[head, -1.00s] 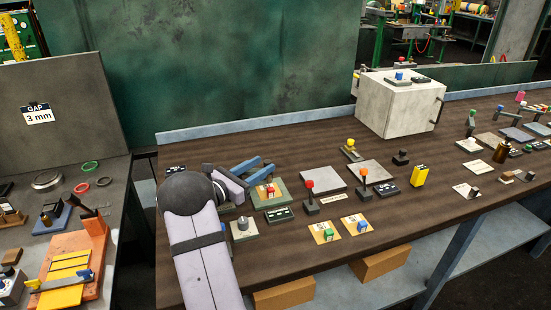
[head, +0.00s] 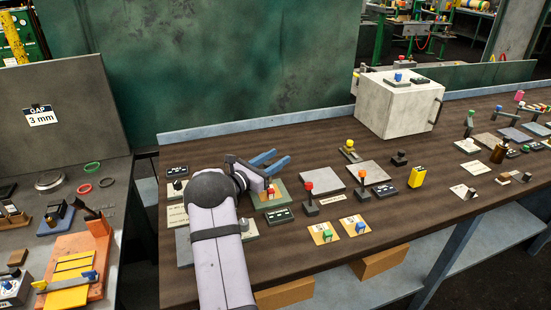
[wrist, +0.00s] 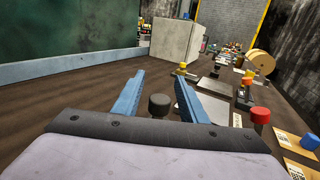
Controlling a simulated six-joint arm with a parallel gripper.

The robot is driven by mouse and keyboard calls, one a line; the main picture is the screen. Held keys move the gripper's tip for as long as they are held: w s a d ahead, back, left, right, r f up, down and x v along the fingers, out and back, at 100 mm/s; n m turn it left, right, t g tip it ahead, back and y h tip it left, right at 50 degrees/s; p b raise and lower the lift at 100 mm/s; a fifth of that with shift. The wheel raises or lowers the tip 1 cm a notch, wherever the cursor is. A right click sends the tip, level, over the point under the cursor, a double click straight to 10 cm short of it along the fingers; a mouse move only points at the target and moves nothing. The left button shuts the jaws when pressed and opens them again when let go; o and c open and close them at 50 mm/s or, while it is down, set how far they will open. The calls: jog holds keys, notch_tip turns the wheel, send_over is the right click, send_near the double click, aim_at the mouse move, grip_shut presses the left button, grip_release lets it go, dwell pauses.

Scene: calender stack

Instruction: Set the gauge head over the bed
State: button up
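My gripper (head: 275,162) is open, its two blue fingers apart and pointing to the upper right above the bench. In the wrist view my gripper (wrist: 160,92) has a dark round knob (wrist: 159,105) showing between and below its fingers. I cannot tell whether it touches either finger. A greenish plate (head: 282,200) with a small red-topped part (head: 271,192) lies just below the gripper, partly hidden by it. I cannot tell which part is the gauge head or which is the bed. An orange stand with a yellow plate (head: 73,264) is on the left bench.
Red (head: 308,187) and orange (head: 362,175) knobbed levers stand right of my gripper. A yellow-knobbed lever (head: 350,145) and a large pale box (head: 400,105) stand farther back. A "GAP 3 mm" sign (head: 40,116) is on the left panel. The back strip of the bench is clear.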

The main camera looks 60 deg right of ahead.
grip_shut()
jog(key=g+b, duration=0.1)
jog(key=b, duration=0.1)
jog(key=a+m+b, duration=0.1)
jog(key=shift+s+f+g+y+b, duration=0.25)
jog(key=shift+s+g+y+b, duration=0.05)
jog(key=shift+s+g+b, duration=0.1)
jog(key=a+m+g+b, duration=0.1)
jog(key=b, duration=0.2)
jog(key=s+m+g+y+b, duration=0.1)
jog(key=g+b, duration=0.1)
jog(key=b, duration=0.2)
jog(key=shift+a+y, duration=0.3)
jog(key=shift+a, duration=0.1)
jog(key=shift+s+a+r+m+g+y+b, duration=0.3)
jog(key=shift+a+m+g+y+b, duration=0.3)
jog(key=shift+b, duration=0.6)
jog(key=shift+d, duration=0.1)
grip_release()
